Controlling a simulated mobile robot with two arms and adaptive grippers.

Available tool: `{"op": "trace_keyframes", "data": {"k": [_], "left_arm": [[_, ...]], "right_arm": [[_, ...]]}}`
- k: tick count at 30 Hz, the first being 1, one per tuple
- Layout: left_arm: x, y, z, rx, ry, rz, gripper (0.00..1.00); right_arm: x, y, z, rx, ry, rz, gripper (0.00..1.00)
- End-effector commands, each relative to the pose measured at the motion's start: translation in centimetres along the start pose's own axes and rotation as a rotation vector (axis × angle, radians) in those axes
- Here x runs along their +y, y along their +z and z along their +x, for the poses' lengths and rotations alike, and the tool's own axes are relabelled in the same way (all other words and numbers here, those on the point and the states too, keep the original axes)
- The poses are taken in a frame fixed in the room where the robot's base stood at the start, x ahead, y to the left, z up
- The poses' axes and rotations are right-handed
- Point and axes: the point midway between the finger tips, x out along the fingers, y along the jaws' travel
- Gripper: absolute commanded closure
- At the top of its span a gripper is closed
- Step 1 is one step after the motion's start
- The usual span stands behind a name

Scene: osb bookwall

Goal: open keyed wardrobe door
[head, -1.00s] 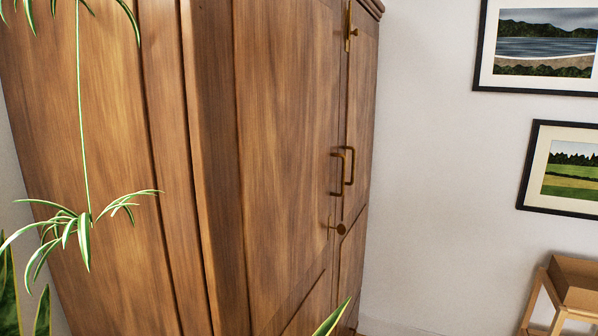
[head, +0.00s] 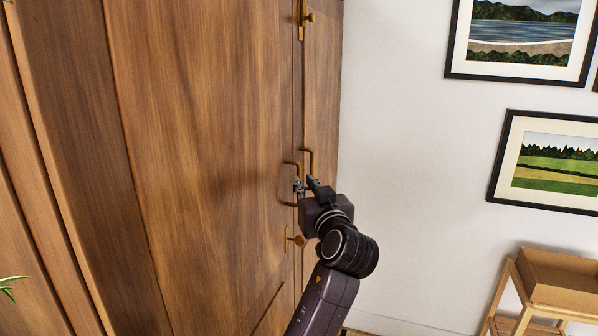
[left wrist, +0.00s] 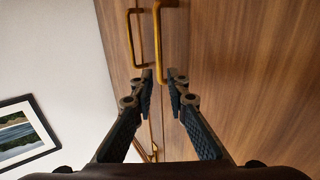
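A tall brown wooden wardrobe (head: 210,120) has two doors meeting at a vertical seam. Each door has a brass handle beside the seam: the left handle (head: 289,164) and the right handle (head: 309,156). My right gripper is not in view.
A brass bolt (head: 302,18) sits high on the door seam. Framed pictures (head: 546,163) hang on the white wall to the right. A wooden stand (head: 555,285) is at the lower right. A leaf tip (head: 10,287) shows at the left edge.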

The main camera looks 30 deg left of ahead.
Motion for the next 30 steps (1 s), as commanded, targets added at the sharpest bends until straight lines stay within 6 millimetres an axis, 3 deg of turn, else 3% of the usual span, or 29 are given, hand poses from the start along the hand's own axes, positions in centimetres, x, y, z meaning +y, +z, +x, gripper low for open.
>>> {"op": "trace_keyframes", "data": {"k": [6, 12, 23, 27, 30], "left_arm": [[0.0, -0.3, 3.8, -0.001, -0.001, 0.007, 0.86], [0.1, -0.1, 6.1, -0.002, 0.002, 0.005, 0.86], [0.1, 0.2, 6.7, -0.002, 0.003, 0.003, 0.86], [0.1, 0.2, 6.7, -0.002, 0.003, 0.003, 1.0], [0.1, 0.2, 6.7, -0.002, 0.003, 0.003, 1.0]], "right_arm": [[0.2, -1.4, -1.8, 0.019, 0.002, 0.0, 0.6], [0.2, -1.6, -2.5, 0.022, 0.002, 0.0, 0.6], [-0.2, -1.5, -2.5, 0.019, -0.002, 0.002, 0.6], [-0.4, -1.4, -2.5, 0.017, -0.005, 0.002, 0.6], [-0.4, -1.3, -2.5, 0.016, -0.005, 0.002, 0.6]]}}
